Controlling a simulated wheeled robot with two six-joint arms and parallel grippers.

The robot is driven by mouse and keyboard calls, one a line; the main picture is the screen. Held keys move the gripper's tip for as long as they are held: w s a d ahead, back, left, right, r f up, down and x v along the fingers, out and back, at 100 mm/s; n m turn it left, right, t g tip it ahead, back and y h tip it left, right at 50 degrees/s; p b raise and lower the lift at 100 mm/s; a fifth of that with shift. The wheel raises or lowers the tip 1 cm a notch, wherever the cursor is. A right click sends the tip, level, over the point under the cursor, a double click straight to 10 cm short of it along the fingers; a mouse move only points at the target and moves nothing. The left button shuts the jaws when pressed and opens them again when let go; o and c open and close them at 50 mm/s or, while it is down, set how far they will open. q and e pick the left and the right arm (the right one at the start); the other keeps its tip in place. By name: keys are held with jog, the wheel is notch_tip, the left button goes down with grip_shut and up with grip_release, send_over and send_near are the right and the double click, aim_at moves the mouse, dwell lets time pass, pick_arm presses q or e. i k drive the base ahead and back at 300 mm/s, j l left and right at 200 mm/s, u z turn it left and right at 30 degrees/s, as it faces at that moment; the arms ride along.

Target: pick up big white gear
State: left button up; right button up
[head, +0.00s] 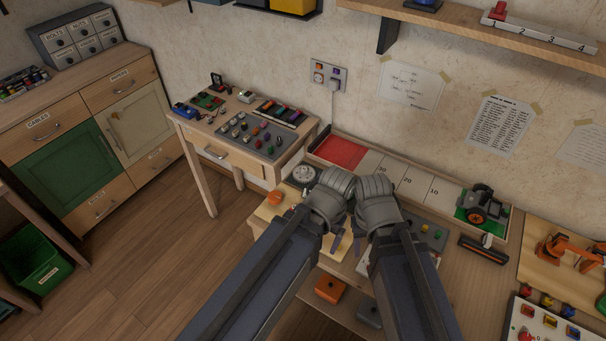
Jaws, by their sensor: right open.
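I cannot make out a big white gear for certain. A round pale disc with a dark rim (303,174) lies on the workbench just left of my grippers; it is too small to tell if it has teeth. My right gripper (361,246) is open over the middle of the workbench (455,270). My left gripper (333,245) is close beside it, its jaws largely hidden by its own wrist. My two wrists and forearms cover much of the bench's middle and front.
A long tray with a red section and numbered sections (340,152) runs along the wall. A small wheeled vehicle (481,205) stands at its right end. An orange robot arm model (568,250) is at the right. A side table (228,157) with small parts stands at the left.

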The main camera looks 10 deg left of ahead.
aim_at(304, 174)
jog(key=k+u, duration=0.2)
jog(key=u, duration=0.15)
jog(key=i+j, duration=0.15)
jog(key=j, duration=0.2)
jog(key=i+j, duration=0.15)
jog(key=j, duration=0.2)
jog(key=i+j, duration=0.15)
jog(key=j, duration=0.2)
jog(key=i+j, duration=0.1)
jog(key=j, duration=0.3)
jog(key=i+j+z, duration=0.15)
jog(key=j+z, duration=0.35)
jog(key=z, duration=1.55)
